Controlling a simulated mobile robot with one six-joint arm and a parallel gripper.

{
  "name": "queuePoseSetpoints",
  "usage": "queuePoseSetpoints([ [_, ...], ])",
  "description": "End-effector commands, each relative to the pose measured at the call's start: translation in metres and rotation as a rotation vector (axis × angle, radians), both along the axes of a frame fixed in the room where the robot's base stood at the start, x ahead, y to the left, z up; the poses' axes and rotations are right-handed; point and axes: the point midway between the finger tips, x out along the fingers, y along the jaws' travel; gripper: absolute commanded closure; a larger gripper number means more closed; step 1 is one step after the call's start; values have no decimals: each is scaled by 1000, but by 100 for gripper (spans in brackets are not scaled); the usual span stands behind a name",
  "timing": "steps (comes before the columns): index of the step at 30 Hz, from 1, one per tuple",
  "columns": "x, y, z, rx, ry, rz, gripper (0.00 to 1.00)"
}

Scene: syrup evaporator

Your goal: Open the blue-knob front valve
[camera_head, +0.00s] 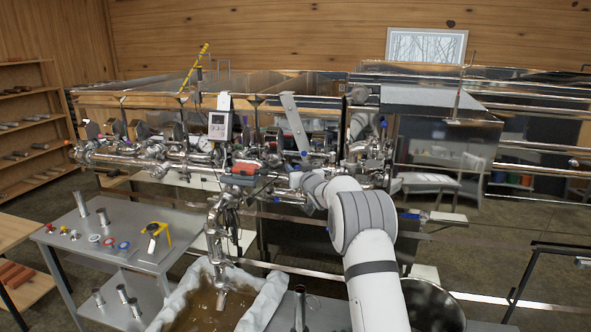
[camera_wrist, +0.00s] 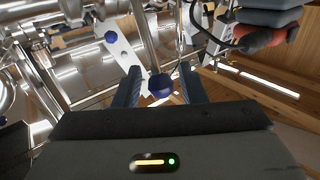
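In the wrist view a blue knob (camera_wrist: 161,87) sits between the two dark fingers of my gripper (camera_wrist: 161,85). The fingers are apart, with a narrow gap showing on each side of the knob. A second blue knob (camera_wrist: 111,37) is on a pale flat plate farther up and left. In the head view my arm reaches the front pipework, and its wrist hides the fingers and the knob between them. Small blue knobs show near it, one just above the wrist (camera_head: 303,154) and one to its left (camera_head: 277,199). I cannot tell which matches the wrist view.
Shiny pipes (camera_head: 130,156) run across the evaporator front, close around my gripper. A red-and-black handled part (camera_wrist: 262,40) is at upper right in the wrist view. A metal table (camera_head: 80,240) with small parts stands left. A pan of brown liquid (camera_head: 205,312) is below.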

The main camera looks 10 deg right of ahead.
Motion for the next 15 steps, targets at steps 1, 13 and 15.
queuePoseSetpoints([
  [1, 0, 0, 0, 0, 0, 0, 67],
  [13, 0, 1, 0, 0, 0, 1, 100],
  [15, 0, 1, 0, 0, 0, 1, 100],
])
